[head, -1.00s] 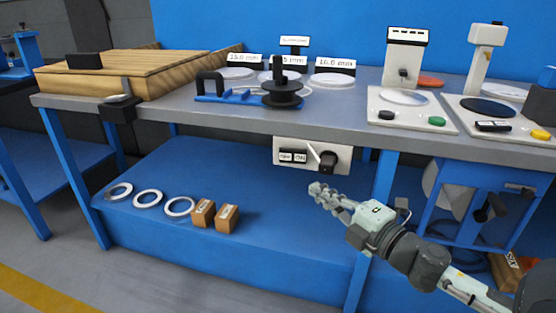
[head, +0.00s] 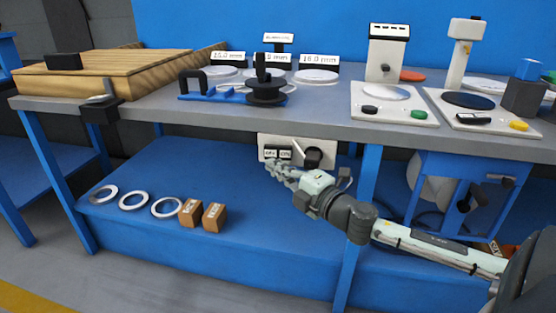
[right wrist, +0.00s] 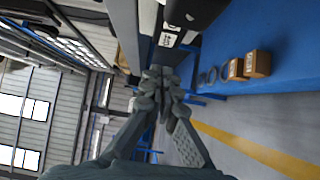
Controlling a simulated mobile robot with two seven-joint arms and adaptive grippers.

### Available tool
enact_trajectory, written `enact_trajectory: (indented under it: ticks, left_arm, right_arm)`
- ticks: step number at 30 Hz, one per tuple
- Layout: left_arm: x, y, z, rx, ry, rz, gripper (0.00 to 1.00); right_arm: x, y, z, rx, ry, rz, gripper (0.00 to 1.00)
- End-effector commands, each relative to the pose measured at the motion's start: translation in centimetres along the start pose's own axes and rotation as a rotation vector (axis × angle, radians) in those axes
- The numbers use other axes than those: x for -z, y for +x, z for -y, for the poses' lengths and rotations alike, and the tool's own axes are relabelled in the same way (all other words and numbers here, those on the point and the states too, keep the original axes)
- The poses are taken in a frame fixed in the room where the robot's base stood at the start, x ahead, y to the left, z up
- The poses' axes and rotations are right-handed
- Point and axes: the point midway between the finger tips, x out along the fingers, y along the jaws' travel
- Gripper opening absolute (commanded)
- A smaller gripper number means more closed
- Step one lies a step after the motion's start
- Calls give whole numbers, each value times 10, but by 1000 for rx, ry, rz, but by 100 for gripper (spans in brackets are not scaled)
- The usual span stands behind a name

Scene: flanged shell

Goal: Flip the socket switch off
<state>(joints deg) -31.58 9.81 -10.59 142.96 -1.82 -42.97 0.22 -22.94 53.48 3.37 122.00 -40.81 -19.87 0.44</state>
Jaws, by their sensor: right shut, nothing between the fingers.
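The white socket panel (head: 325,142) hangs under the front edge of the workbench. On its left is the black switch with OFF and ON labels (head: 278,153), and on its right is a round black socket or plug (head: 314,157). My right gripper (head: 273,166) is shut and empty, its fingertips just below the switch in the head view; I cannot tell whether they touch it. In the right wrist view the closed fingertips (right wrist: 159,74) point toward a white label (right wrist: 168,40) on a dark part. The switch's position is too small to read. My left gripper is not in view.
The workbench top (head: 330,113) overhangs the panel. The blue lower shelf (head: 150,235) holds several metal rings and two small brown boxes (head: 214,217). A blue table leg (head: 358,210) stands near my right arm. A wooden box (head: 140,72) and two scale-like devices stand on top.

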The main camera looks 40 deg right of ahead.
Motion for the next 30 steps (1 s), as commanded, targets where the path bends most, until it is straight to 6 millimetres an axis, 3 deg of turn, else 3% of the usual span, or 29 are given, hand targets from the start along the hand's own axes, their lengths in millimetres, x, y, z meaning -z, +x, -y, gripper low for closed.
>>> enact_trajectory:
  ticks: [3, 9, 22, 26, 30]
  left_arm:
    - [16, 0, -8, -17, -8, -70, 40]
    - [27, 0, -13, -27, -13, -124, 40]
    - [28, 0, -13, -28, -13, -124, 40]
    - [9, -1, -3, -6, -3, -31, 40]
    - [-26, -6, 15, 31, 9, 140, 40]
  right_arm:
    - [-15, 14, 0, -1, -3, 1, 0]
    - [-26, 25, 0, 0, 0, -1, 0]
    - [-28, 27, 0, 0, 1, 2, 0]
    - [-29, 28, -2, -1, 3, 24, 0]
    - [-31, 32, -3, -3, 3, 66, 0]
